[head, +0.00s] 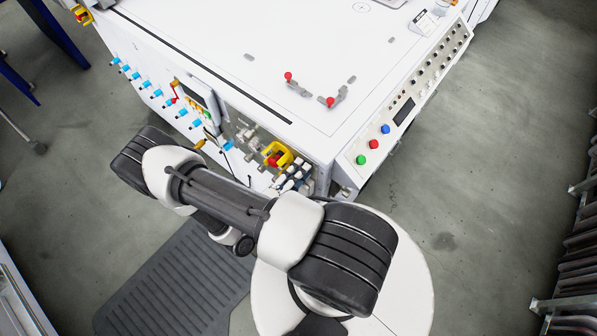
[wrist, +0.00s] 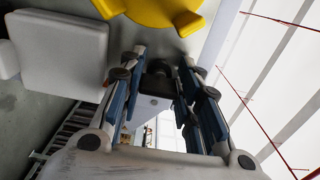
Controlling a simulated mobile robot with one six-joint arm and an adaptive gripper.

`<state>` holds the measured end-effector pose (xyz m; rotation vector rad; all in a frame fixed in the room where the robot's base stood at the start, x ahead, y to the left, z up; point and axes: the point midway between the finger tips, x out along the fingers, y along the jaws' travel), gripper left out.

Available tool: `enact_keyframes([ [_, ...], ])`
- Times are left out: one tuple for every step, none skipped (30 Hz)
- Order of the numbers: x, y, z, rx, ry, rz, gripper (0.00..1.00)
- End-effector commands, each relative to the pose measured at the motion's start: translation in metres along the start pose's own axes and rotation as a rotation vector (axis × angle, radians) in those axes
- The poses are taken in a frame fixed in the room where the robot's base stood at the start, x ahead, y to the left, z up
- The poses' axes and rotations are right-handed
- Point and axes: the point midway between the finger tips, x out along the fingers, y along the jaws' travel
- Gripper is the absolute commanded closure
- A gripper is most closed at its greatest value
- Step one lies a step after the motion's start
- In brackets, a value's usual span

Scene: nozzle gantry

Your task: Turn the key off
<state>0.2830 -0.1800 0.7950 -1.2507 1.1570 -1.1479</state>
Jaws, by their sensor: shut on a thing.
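My gripper (wrist: 160,78) shows in the wrist view, with its blue-padded fingers on both sides of a small dark piece (wrist: 159,68). It is shut on this piece, which sits where the key would be, but its shape is mostly hidden by the fingers. A yellow round-edged housing (wrist: 165,12) is close above the fingertips. In the head view a yellow housing with a red button (head: 278,157) is on the front panel of the white machine (head: 225,60). My arm covers part of that panel, and I cannot make out the key there.
A pale square block (wrist: 62,52) is left of the fingers in the wrist view. In the head view a sloped console (head: 410,95) with coloured buttons runs along the machine's right side. Blue fittings (head: 158,93) line its left front. Grey floor (head: 455,210) is clear at the right.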

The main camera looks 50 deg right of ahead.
Motion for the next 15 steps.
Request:
enact_keyframes([
  [0.0,0.0002,0.0,-0.006,0.0,0.0,0.93],
  [0.0,0.0001,-0.0001,-0.007,0.0,0.0,0.93],
  [0.0,0.0001,-0.0001,-0.009,0.0,0.0,0.93],
  [0.0,0.0001,-0.0001,-0.01,0.0,0.0,0.93],
  [0.0,0.0,-0.0001,-0.01,0.0,0.0,0.93],
  [0.0,0.0,-0.0001,-0.01,0.0,0.0,0.93],
  [0.0,0.0,-0.0001,-0.01,0.0,0.0,0.93],
  [0.0,0.0,-0.0001,-0.01,-0.001,0.0,0.93],
  [0.0,0.0,-0.0001,-0.01,-0.001,0.0,0.93],
  [0.0,0.0,-0.0001,-0.009,-0.001,0.0,0.93],
  [0.0,0.0,-0.0001,-0.009,-0.001,0.0,0.93],
  [0.0,0.0,-0.0001,-0.009,-0.001,0.0,0.93],
  [0.0,0.0,-0.0001,-0.009,-0.001,0.0,0.68],
  [0.0,-0.0001,-0.0001,-0.009,-0.001,0.0,0.66],
  [0.0,-0.0001,-0.0001,-0.009,-0.001,0.0,0.63],
])
